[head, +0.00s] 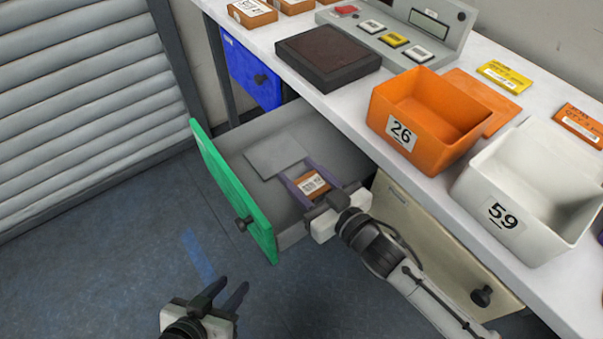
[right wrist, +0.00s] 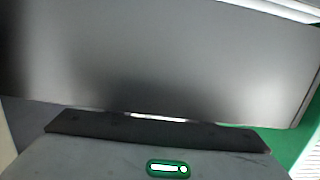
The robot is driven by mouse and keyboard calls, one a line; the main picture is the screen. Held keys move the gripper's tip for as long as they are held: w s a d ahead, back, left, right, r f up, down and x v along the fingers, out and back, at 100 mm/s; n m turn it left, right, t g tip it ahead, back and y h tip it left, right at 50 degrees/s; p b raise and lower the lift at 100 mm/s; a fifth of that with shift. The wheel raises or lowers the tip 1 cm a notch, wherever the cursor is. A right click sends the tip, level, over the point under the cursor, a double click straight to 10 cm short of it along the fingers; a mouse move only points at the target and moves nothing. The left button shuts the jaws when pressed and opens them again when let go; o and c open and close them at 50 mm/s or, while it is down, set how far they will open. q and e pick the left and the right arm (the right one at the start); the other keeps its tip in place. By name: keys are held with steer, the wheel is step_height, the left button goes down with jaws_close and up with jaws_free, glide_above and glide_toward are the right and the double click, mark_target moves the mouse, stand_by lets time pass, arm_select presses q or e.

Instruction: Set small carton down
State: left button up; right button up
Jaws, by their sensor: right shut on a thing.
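The small carton (head: 313,184) is brown-orange with a white label. In the head view it sits between the two fingers of my right gripper (head: 302,186), which is shut on it. Both are inside the pulled-out drawer with the green front (head: 235,190). I cannot tell whether the carton touches the drawer floor. My left gripper (head: 222,294) is open and empty, low in the picture in front of the drawer. The right wrist view shows grey surfaces and a dark bar; the carton cannot be made out there.
A flat grey square (head: 275,155) lies in the drawer beyond the carton. The blue drawer (head: 250,72) and beige drawer (head: 430,235) flank the green one. On the worktop stand an orange bin marked 26 (head: 425,115), a white bin marked 59 (head: 525,190) and a dark pad (head: 328,58).

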steer(key=shift+s+f, duration=0.1)
steer(key=shift+f, duration=0.3)
steer(key=o, duration=1.1)
steer(key=shift+d+f, duration=0.1)
steer(key=shift+f, duration=0.05)
steer(key=shift+c, duration=0.2)
steer(key=shift+o, duration=0.5)
steer(key=shift+f, duration=0.1)
steer(key=shift+s, duration=0.1)
steer(key=shift+r+p, duration=0.4)
steer(key=shift+r, duration=0.3)
steer(key=p+v, duration=0.1)
steer(key=v, duration=1.1)
steer(key=s+d+f+m+g+h, duration=0.4)
steer(key=s+d+f+h, duration=0.2)
steer(key=f, duration=0.7)
steer(key=s+d, duration=0.2)
steer(key=s, duration=0.2)
steer(key=shift+f+m+h, duration=0.25)
steer(key=shift+m+h, duration=0.15)
